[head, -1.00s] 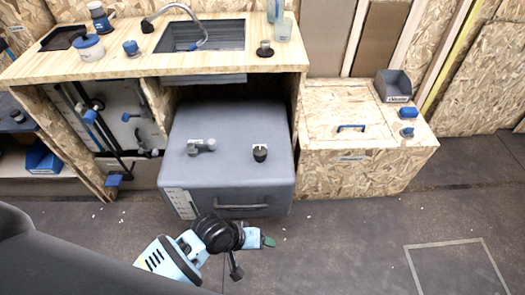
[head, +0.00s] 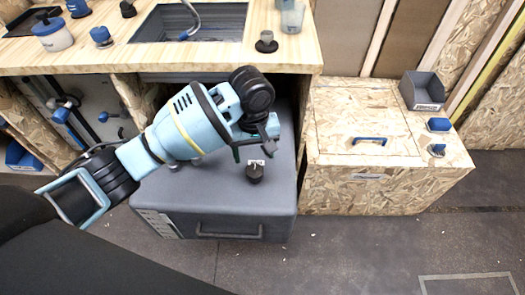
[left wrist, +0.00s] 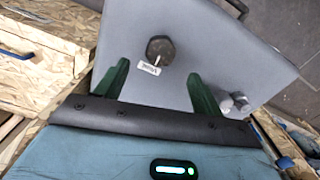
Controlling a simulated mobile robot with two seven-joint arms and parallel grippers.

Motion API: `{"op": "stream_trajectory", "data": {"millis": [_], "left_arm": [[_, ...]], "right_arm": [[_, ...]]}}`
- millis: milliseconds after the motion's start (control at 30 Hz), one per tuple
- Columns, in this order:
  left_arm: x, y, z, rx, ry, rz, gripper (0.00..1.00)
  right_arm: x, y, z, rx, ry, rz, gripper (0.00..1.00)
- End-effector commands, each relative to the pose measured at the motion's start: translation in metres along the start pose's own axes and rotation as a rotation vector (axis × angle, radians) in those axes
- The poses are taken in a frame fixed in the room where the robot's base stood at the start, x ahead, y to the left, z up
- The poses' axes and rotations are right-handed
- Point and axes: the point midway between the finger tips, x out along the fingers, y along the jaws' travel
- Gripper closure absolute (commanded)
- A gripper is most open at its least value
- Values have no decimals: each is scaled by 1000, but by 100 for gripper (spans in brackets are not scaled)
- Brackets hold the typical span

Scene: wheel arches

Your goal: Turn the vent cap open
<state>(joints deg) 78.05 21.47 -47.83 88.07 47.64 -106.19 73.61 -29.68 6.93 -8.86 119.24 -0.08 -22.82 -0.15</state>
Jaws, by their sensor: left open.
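The vent cap (head: 255,172) appears to be the black knob on top of the grey box (head: 200,205), with a small white label beside it. It also shows in the left wrist view as a dark faceted knob (left wrist: 160,48), its label too small to read. My left gripper (head: 257,142) is over the box, just above and behind the cap in the head view. In the left wrist view its two green fingers (left wrist: 160,80) are apart and empty, with the cap between and beyond their tips. My right gripper is not in view.
A grey fitting (left wrist: 235,102) stands on the box near one finger; my arm mostly hides it in the head view. The wooden counter (head: 295,55) overhangs the back of the box. A chipboard chest (head: 385,185) stands to the right. The floor in front is clear.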

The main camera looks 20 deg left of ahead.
Motion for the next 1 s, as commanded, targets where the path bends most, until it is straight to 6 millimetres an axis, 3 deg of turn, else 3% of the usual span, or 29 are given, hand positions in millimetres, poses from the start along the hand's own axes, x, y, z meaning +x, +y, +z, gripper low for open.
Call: {"op": "stream_trajectory", "data": {"millis": [300, 700, 1000], "left_arm": [[3, -1, -1, -4, 0, -5, 32], [58, -1, -1, -3, 1, -5, 32], [77, -1, -1, -3, 3, -3, 32]], "right_arm": [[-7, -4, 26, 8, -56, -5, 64], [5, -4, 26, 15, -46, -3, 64], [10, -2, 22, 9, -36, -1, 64]]}}
